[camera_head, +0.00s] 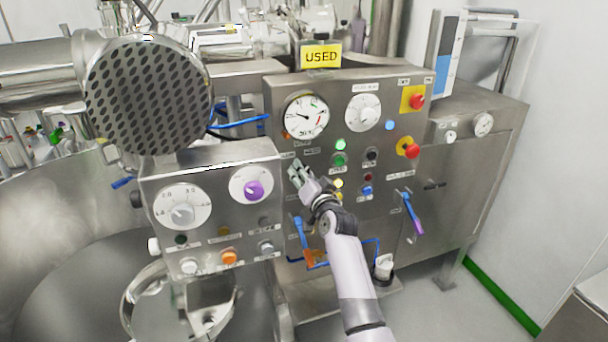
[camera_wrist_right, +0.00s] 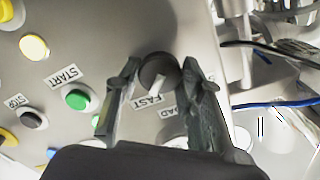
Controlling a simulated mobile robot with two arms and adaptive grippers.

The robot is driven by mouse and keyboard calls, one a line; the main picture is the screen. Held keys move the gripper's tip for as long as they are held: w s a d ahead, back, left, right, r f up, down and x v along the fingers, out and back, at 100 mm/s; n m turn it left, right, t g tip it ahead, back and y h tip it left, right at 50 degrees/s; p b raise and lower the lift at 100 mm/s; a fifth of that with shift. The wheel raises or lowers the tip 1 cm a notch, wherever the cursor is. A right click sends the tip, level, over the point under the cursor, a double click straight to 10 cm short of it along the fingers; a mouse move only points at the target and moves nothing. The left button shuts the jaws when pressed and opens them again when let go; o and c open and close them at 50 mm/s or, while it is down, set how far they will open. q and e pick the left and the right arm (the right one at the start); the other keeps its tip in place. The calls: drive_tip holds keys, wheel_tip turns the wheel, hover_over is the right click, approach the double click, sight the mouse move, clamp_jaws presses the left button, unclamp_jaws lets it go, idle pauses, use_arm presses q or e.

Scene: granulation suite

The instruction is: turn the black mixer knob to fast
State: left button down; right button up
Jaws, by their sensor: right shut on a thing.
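The black mixer knob (camera_wrist_right: 157,70) shows in the right wrist view as a dark round knob with a white pointer mark. It sits between the fingers of my right gripper (camera_wrist_right: 160,78), which are shut on it. The white mark slants down toward the FAST label (camera_wrist_right: 147,103); I cannot tell its exact setting. Part of another label is hidden by a finger. In the head view my right gripper (camera_head: 296,170) reaches the left side of the steel control panel (camera_head: 285,110), and its fingers hide the knob. My left gripper is not in view.
A green START button (camera_wrist_right: 77,99) and a black STOP button (camera_wrist_right: 33,118) lie close by. Left of the gripper stands a box with a purple knob (camera_head: 254,190). Red emergency buttons (camera_head: 417,101) and a blue-handled lever (camera_head: 300,232) are on the panel.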

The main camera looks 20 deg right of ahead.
drive_tip(key=o, duration=1.1)
drive_tip(key=shift+o, duration=0.2)
drive_tip(key=s, duration=1.2)
drive_tip(key=shift+d, duration=0.2)
